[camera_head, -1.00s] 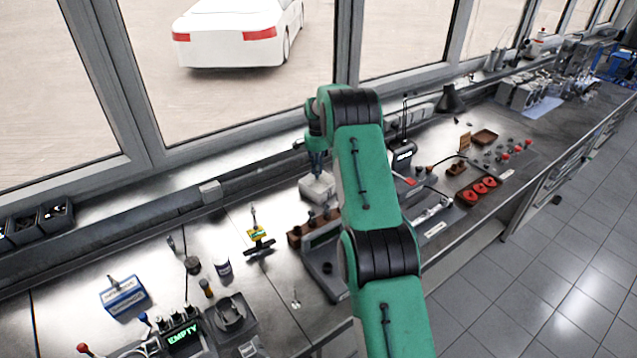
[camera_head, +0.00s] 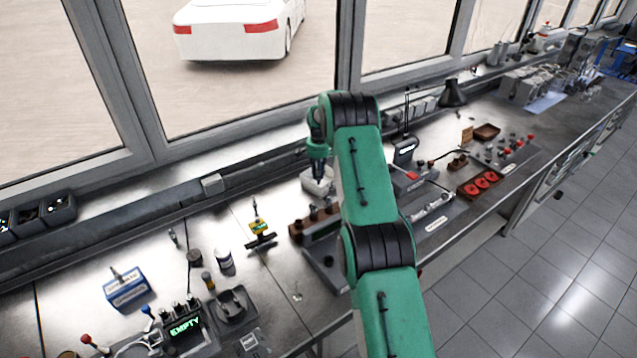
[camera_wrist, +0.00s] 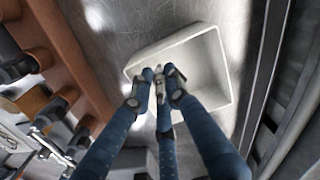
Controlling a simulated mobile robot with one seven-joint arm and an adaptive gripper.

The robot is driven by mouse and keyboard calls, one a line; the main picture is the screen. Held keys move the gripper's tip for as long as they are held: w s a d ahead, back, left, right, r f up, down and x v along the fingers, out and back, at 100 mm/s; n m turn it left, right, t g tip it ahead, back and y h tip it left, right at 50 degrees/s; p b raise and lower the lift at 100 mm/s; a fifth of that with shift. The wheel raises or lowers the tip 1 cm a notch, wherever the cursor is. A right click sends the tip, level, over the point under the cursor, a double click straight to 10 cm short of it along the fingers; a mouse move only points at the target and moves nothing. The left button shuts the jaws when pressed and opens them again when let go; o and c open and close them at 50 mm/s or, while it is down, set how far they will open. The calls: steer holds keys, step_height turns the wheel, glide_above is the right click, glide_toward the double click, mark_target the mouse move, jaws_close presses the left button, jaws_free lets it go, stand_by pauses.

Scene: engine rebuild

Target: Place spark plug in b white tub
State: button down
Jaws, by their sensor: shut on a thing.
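The white tub (camera_wrist: 212,62) is an open, shallow, square-cornered container on the metal bench. It also shows in the head view (camera_head: 319,187), beside my arm and below the window ledge. My gripper (camera_wrist: 160,80) has its three blue fingers drawn together, and its tips lie over the tub's near left part in the wrist view. It also shows in the head view (camera_head: 318,174), pointing down just above the tub. A small pale, metallic spark plug (camera_wrist: 153,95) is held between the fingers, mostly hidden by them. I cannot tell its height above the tub floor.
A brown rack (camera_wrist: 62,45) with round holes stands left of the tub in the wrist view. The dark ledge (camera_wrist: 268,75) runs close along its right side. A red tray (camera_head: 462,190) and a yellow-topped tool (camera_head: 258,228) are farther off on the bench.

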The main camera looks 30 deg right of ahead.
steer(key=shift+f, duration=1.8)
steer(key=shift+f, duration=0.2)
steer(key=c, duration=2)
jaws_free()
steer(key=shift+r, duration=0.25)
step_height(320, 180, up, 12)
steer(key=shift+f, duration=0.1)
steer(key=shift+r, duration=0.2)
